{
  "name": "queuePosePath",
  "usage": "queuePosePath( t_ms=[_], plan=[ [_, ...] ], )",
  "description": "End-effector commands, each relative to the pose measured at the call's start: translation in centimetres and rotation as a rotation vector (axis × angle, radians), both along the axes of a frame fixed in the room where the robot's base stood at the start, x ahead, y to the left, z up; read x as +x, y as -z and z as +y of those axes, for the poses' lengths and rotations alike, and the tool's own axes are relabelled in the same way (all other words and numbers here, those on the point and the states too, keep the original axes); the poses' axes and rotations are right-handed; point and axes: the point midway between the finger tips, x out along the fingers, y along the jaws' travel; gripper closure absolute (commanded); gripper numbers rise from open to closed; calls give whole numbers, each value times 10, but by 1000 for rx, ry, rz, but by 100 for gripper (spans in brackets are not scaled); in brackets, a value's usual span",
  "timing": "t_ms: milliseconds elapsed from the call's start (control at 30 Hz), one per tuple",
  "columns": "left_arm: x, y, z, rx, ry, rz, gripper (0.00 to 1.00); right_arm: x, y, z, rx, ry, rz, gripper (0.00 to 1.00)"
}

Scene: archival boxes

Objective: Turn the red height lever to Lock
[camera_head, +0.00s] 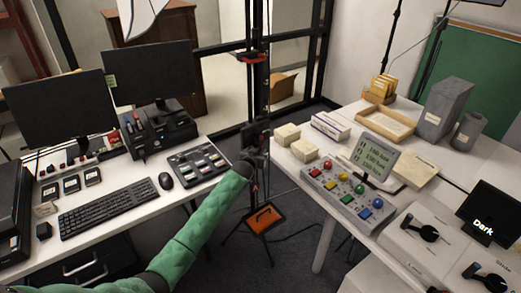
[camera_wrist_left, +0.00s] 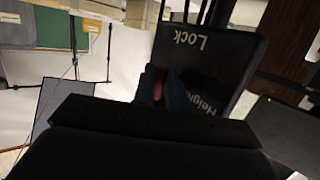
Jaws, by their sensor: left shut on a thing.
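My left gripper (camera_head: 255,158) reaches, at the end of my green-sleeved arm, to the dark stand in the middle of the head view. In the left wrist view its fingers (camera_wrist_left: 161,82) are shut on the red height lever (camera_wrist_left: 158,87), of which only a narrow strip shows between them. Behind it is a black panel (camera_wrist_left: 222,72) with the white word "Lock" near one end and a partly covered word like "Height" near the other. The lever's exact angle is hard to tell. My right gripper is not in view.
A desk (camera_head: 130,210) with monitors, keyboard and a button pad (camera_head: 199,164) stands left. A table (camera_head: 310,195) with a coloured-button console (camera_head: 345,195) and boxes stands right. An orange plate (camera_head: 264,219) lies low between them. The stand (camera_head: 261,90) rises in the gap.

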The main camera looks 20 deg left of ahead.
Motion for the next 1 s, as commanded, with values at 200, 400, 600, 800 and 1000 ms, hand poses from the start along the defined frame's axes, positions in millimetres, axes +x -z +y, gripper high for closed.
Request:
queuePosePath(
  t_ms=[200,400,600,800,1000],
  plan=[
    [-1,0,0,11,0,14,100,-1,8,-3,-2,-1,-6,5],
    [-1,0,0,11,0,14,100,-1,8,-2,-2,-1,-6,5],
    [-1,0,0,10,0,14,78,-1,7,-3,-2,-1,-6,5],
    [-2,0,0,10,0,13,78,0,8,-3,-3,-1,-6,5],
    [-19,-1,2,10,0,14,78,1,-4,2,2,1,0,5]
  ],
)
